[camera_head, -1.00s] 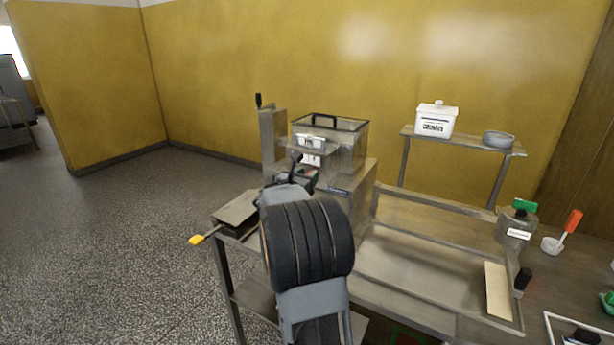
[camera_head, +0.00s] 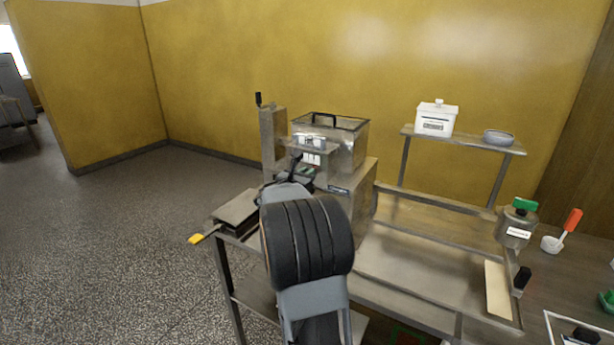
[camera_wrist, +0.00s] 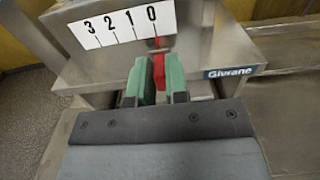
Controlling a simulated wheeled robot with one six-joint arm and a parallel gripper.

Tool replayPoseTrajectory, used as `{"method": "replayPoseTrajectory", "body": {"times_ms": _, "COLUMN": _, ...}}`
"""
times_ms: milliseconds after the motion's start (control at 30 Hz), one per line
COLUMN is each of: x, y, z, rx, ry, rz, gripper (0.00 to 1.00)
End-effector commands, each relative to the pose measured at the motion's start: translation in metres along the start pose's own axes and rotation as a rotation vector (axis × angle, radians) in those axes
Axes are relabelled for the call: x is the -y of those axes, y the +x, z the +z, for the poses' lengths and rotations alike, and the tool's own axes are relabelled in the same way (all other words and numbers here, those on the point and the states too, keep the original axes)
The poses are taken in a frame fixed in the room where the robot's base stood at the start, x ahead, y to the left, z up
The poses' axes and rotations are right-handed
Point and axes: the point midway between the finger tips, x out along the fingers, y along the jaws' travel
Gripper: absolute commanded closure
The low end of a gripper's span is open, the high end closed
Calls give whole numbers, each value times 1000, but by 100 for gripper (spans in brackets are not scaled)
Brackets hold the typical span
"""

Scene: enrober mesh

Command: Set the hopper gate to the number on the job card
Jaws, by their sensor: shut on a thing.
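The steel hopper (camera_head: 342,150) stands on the machine at the bench's back. On its front is a white scale plate (camera_wrist: 112,22) reading 3, 2, 1, 0 from left to right in the wrist view. A red gate tab (camera_wrist: 158,72) stands below the plate, with its thin upper end at the 0 mark. My gripper (camera_wrist: 157,82) has its green fingers on both sides of the red tab and is shut on it. In the head view my gripper (camera_head: 302,172) is at the hopper front, partly hidden by my arm. I cannot make out the job card's number.
A steel tray (camera_head: 420,267) lies right of the machine. A shelf (camera_head: 465,143) behind holds a white lidded box (camera_head: 436,119) and a grey bowl (camera_head: 498,137).

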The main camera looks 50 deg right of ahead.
Motion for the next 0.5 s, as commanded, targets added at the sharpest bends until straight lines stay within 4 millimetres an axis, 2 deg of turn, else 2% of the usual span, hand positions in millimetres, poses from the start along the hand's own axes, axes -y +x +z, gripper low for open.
{"method": "replayPoseTrajectory", "body": {"times_ms": 133, "x": -6, "y": 0, "z": 0, "rx": -1, "ry": 0, "rz": 2, "gripper": 100}}
{"method": "replayPoseTrajectory", "body": {"times_ms": 333, "x": -45, "y": 0, "z": 1, "rx": 0, "ry": 1, "rz": 3, "gripper": 100}}
{"method": "replayPoseTrajectory", "body": {"times_ms": 500, "x": -63, "y": 0, "z": 1, "rx": 1, "ry": 0, "rz": 0, "gripper": 100}}
